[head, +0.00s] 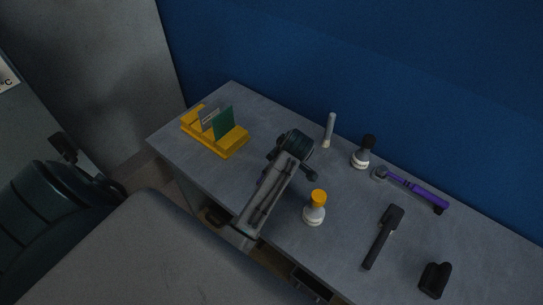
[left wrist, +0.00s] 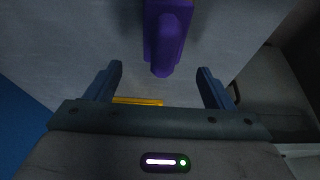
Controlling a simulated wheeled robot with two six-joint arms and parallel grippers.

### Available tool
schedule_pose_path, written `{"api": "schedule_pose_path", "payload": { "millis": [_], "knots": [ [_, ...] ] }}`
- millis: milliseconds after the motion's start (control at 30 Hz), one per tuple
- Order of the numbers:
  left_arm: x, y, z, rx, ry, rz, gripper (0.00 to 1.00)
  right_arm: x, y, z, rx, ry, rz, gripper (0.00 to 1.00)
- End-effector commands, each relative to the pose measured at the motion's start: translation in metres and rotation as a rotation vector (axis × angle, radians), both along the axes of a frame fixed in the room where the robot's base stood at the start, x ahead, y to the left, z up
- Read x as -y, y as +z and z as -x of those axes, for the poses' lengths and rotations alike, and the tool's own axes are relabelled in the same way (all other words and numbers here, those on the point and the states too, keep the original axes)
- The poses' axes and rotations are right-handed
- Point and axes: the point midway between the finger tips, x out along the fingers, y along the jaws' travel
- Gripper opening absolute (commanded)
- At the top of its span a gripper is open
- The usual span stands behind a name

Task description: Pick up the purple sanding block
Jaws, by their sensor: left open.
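The purple sanding block (left wrist: 165,35) shows at the top middle of the left wrist view, over the grey tabletop. Its near end reaches down to the gap between my left fingertips. My left gripper (left wrist: 160,70) is open, with one finger on each side of that gap and nothing held. In the head view my left gripper (head: 292,160) is over the middle of the table, pointing down. I cannot make out the block in the head view; my gripper and arm may hide it. My right gripper is not in view.
On the grey table (head: 345,180) are a yellow holder (head: 232,148) with upright cards, a yellow-capped bottle (head: 314,213), a black-capped bottle (head: 362,155), a white tube (head: 329,130), a purple-handled tool (head: 420,191), a black tool (head: 383,235) and a black block (head: 435,280). A blue wall stands behind.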

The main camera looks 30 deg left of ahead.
Motion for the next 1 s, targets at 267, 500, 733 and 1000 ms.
{"api": "schedule_pose_path", "payload": {
  "millis": [267,500,733,1000],
  "knots": [
    [-0.003,-0.026,0.005,-0.005,-0.002,0.0,0.75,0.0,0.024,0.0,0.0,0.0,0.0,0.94],
    [-0.011,-0.053,0.003,0.001,-0.001,0.0,0.75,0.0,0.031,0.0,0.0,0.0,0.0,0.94],
    [-0.011,-0.055,0.003,0.001,-0.002,0.001,0.75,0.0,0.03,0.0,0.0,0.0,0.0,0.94],
    [-0.011,-0.055,0.003,0.001,-0.002,0.001,0.22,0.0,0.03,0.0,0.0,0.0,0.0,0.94]
  ]
}}
